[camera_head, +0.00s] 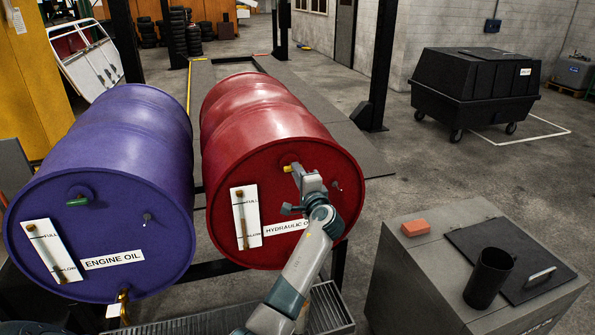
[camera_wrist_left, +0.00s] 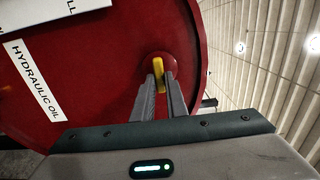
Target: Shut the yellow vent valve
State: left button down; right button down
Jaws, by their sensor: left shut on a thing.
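The yellow vent valve (camera_head: 287,169) is a small handle high on the front face of the red hydraulic oil drum (camera_head: 262,115). In the left wrist view the yellow valve handle (camera_wrist_left: 158,68) stands out from a round red recess in the drum face. My left gripper (camera_head: 295,171) is at the valve, with its fingers (camera_wrist_left: 163,78) closed around the handle. The gripper hides most of the valve in the head view. My right gripper is not in view.
A purple engine oil drum (camera_head: 120,125) with a green handle (camera_head: 77,202) lies to the left. A brass tap (camera_head: 123,296) hangs below it. A grey cabinet (camera_head: 420,270) at the right bears a black cup (camera_head: 488,278) and an orange block (camera_head: 415,227). A black bin (camera_head: 475,85) stands behind.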

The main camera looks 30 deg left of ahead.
pick_arm(q)
jog(key=shift+r, duration=0.1)
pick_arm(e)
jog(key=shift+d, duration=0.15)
pick_arm(q)
jog(key=c, duration=1.8)
grip_release()
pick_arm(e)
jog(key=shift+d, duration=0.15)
pick_arm(q)
jog(key=shift+o, duration=0.2)
